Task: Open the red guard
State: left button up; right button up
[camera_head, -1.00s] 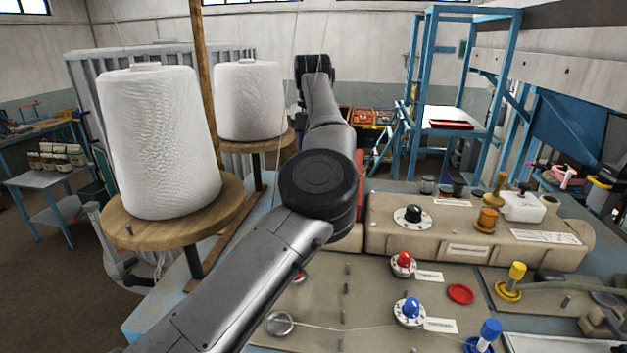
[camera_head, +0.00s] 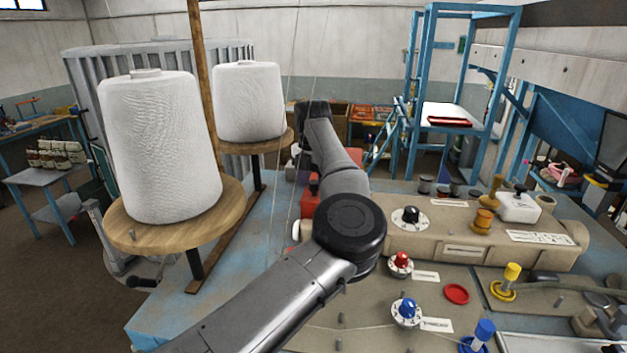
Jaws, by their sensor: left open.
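Red parts of what looks like the red guard (camera_head: 311,188) show at the back left end of the beige sewing machine, on both sides of my left arm. The forearm covers most of it, so I cannot tell how far it is open. My left gripper (camera_head: 298,152) is at the far end of the arm, beside the red part and largely hidden by the wrist. It is open and no object shows in it. I cannot tell whether it touches the guard. My right gripper is out of view.
Two white thread cones (camera_head: 160,150) stand on wooden discs at the left, beside a wooden post (camera_head: 204,80). Thin threads run down near my arm. Red, blue and yellow knobs (camera_head: 511,275) stick up from the machine. A blue frame (camera_head: 415,90) stands behind.

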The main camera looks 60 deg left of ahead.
pick_arm(q)
jog(key=shift+c, duration=0.5)
grip_shut()
jog(key=shift+r, duration=0.1)
